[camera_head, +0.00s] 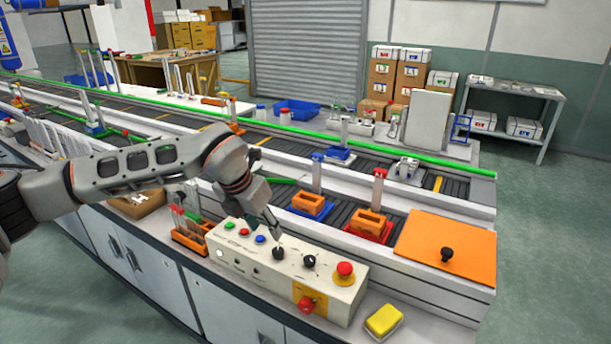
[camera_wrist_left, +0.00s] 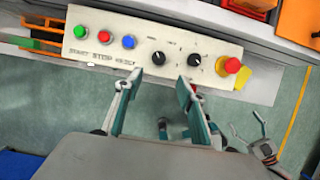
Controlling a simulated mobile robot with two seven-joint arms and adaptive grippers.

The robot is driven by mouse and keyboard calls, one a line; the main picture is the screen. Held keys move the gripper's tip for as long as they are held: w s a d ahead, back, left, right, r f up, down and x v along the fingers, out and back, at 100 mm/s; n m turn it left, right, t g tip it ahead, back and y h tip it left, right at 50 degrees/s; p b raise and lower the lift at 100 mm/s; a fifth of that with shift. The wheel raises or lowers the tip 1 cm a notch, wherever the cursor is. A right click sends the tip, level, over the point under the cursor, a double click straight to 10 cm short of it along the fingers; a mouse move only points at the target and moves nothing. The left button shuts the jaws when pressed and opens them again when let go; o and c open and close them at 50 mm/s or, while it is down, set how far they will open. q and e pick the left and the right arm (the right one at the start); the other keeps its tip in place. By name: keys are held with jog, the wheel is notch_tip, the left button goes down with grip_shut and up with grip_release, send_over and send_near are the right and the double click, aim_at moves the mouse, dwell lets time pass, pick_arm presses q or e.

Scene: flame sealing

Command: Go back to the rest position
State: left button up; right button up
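My left gripper (camera_head: 273,226) reaches in from the left over the white control panel (camera_head: 225,258), its tips close to the left black knob (camera_head: 278,254). In the left wrist view its two fingers (camera_wrist_left: 158,84) stand apart with nothing between them. The left black knob (camera_wrist_left: 158,58) shows just past the gap, and the right black knob (camera_wrist_left: 194,61) is beside it. Whether a fingertip touches the panel I cannot tell. My right gripper is not in the head view.
The panel carries coloured buttons and a red emergency button (camera_head: 345,269). A yellow sponge (camera_head: 384,320) lies to its right. Behind are orange blocks on a blue tray (camera_head: 327,212) and a red tray (camera_head: 386,235), and an orange board (camera_head: 418,240). Floor is clear at right.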

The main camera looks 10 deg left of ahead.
pick_arm(q)
jog(key=s+d+f+m+g+h, duration=0.1)
jog(key=s+d+f+g+h, duration=0.15)
jog(key=s+d, duration=0.5)
jog(key=s+d+f+g+h, duration=0.2)
jog(key=s+d+f+h, duration=0.15)
jog(key=d, duration=0.75)
jog(key=s+d+r+n+t+h, duration=0.2)
jog(key=s+d+r+n+h, duration=0.55)
jog(key=d+h, duration=0.35)
jog(key=w+a+f+n+t+y, duration=0.35)
jog(key=a+f+n+t, duration=0.35)
jog(key=n, duration=0.3)
jog(key=w+a+f+n+t+y, duration=0.3)
jog(key=a+f+n+t+y, duration=0.2)
jog(key=a+n+t, duration=0.4)
jog(key=s+a+f+n+g+y, duration=0.3)
jog(key=s+a+f+n, duration=0.2)
jog(key=f, duration=0.6)
jog(key=s+a+f+n+g+y, duration=0.4)
jog(key=s+a+f, duration=0.4)
jog(key=s+f, duration=0.2)
jog(key=shift+s+f+n, duration=0.25)
jog(key=shift+f+n, duration=0.1)
jog(key=shift+n, duration=0.1)
